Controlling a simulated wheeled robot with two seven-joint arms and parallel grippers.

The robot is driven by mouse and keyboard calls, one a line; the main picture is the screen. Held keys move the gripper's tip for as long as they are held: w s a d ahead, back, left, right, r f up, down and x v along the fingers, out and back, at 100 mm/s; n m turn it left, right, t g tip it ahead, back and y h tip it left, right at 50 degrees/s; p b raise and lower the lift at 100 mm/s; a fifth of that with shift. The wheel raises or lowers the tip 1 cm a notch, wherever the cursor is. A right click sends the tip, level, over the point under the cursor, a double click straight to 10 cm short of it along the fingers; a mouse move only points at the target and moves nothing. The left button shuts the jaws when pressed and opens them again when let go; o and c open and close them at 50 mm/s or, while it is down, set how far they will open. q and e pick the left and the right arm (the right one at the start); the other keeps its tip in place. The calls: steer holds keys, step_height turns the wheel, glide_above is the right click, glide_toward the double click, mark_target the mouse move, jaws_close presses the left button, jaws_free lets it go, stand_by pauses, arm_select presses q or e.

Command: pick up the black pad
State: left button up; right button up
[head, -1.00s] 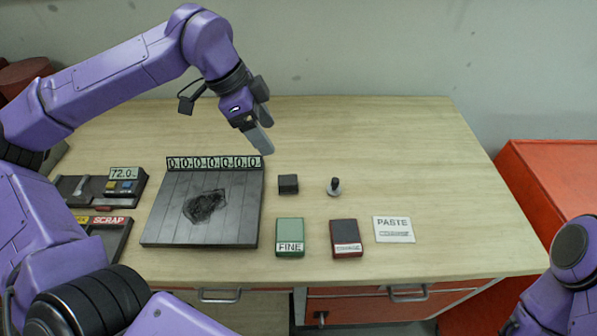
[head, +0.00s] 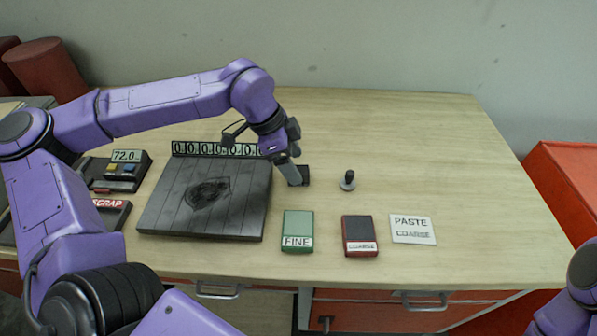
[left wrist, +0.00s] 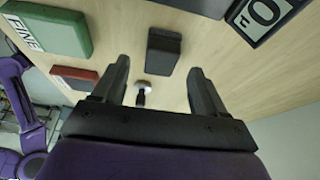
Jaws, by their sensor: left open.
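The black pad (head: 305,174) is a small dark block on the wooden bench, right of the dark slatted plate. In the head view my left gripper (head: 293,180) is low beside it and hides its left part. In the left wrist view the black pad (left wrist: 164,52) lies whole on the bench, ahead of the two spread fingers (left wrist: 162,78) and between their lines. The left gripper is open and holds nothing. I cannot tell exactly how high its tips are above the bench. My right gripper is out of view.
A small knobbed stamp (head: 347,180) stands right of the pad. The green FINE block (head: 297,230), the red COARSE block (head: 360,235) and a white PASTE card (head: 412,229) lie in front. The dark plate (head: 205,200) with a number strip is left. The bench's right back is clear.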

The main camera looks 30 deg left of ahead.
arm_select(q)
steer(key=x, duration=0.3)
steer(key=shift+f, duration=0.3)
steer(key=c, duration=1.1)
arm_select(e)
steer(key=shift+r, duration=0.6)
arm_select(q)
steer(key=shift+r, duration=0.1)
